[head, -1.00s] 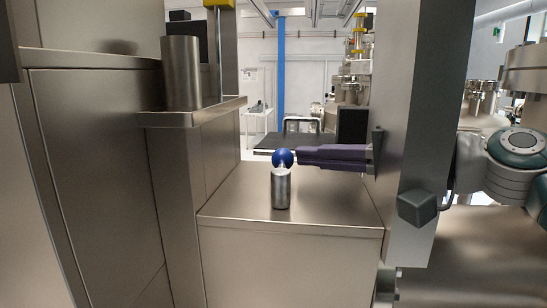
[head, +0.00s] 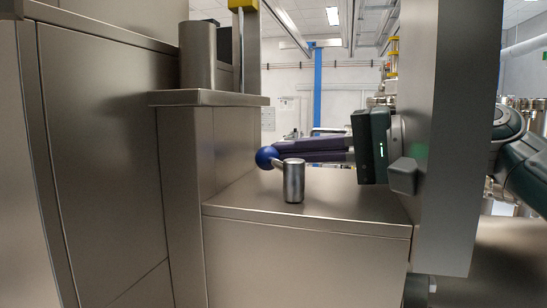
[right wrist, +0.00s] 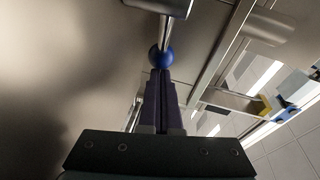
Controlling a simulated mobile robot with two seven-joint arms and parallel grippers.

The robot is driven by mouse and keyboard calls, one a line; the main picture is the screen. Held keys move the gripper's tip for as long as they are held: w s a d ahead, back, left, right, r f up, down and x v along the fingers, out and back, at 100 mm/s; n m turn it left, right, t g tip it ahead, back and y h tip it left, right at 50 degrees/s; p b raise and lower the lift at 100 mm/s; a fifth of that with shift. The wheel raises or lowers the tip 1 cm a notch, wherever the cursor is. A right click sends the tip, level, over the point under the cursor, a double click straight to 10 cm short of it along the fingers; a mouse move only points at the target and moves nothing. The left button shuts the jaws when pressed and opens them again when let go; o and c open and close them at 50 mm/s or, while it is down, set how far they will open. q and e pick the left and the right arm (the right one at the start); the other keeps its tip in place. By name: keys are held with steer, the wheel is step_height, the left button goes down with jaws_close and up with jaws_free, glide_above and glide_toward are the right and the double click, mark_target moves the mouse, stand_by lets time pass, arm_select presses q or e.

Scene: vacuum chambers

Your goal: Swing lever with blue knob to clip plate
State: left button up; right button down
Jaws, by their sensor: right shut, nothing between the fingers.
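The lever is a thin rod with a blue knob (head: 266,157), set on a short silver cylinder (head: 294,181) on top of a metal box. In the head view the rod points left from the cylinder. My right gripper (head: 282,151) reaches in from the right behind the cylinder, its purple fingers shut and empty, with the tips against or very near the knob. In the right wrist view the knob (right wrist: 161,57) is right at the fingertips (right wrist: 161,72), with the rod running up to the cylinder (right wrist: 160,6). I cannot make out a clip plate for certain. My left gripper is not in view.
A metal ledge (head: 208,98) carrying a wide cylinder (head: 198,55) stands left of the lever. A tall metal column (head: 455,130) with a dark block rises in front of my right arm. The box top (head: 350,205) right of the lever is clear.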

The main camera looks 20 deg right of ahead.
steer(key=shift+a, duration=0.15)
stand_by(0.5)
steer(key=v, duration=1)
steer(key=shift+a, duration=0.1)
